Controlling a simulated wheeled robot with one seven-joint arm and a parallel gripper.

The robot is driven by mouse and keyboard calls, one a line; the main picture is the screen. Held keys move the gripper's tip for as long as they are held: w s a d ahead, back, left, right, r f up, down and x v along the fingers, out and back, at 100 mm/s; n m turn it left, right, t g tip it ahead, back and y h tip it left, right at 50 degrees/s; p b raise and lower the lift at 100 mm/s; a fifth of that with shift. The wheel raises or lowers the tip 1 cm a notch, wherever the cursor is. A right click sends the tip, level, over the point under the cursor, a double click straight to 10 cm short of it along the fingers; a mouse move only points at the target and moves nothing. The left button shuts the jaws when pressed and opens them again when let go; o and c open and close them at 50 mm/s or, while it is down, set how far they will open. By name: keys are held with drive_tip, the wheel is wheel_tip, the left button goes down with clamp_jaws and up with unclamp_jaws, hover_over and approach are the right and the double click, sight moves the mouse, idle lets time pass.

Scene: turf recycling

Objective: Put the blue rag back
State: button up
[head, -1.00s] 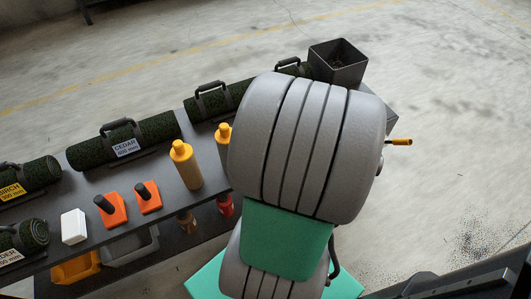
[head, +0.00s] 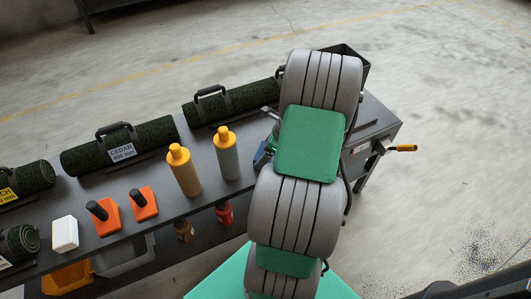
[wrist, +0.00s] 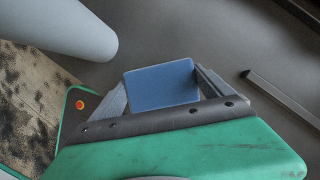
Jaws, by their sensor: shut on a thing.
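The blue rag (wrist: 160,84) is a flat blue block between the two fingers of my gripper (wrist: 163,90) in the wrist view. My gripper is shut on it, over the dark grey tabletop (wrist: 200,30). In the head view a small part of the blue rag (head: 262,158) shows at the left of my arm, right of the grey bottle. My arm hides most of the gripper there. I cannot tell whether the rag touches the table.
A grey bottle with yellow cap (head: 226,155) stands close left, beside a yellow bottle (head: 183,170). Turf rolls (head: 120,145) line the back. Orange scrapers (head: 108,217) and a white block (head: 65,233) lie left. A dark bin (head: 352,62) is partly hidden behind my arm.

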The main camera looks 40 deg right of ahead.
drive_tip(key=o, duration=1.2)
drive_tip(key=p+v, duration=0.2)
drive_tip(key=v, duration=1)
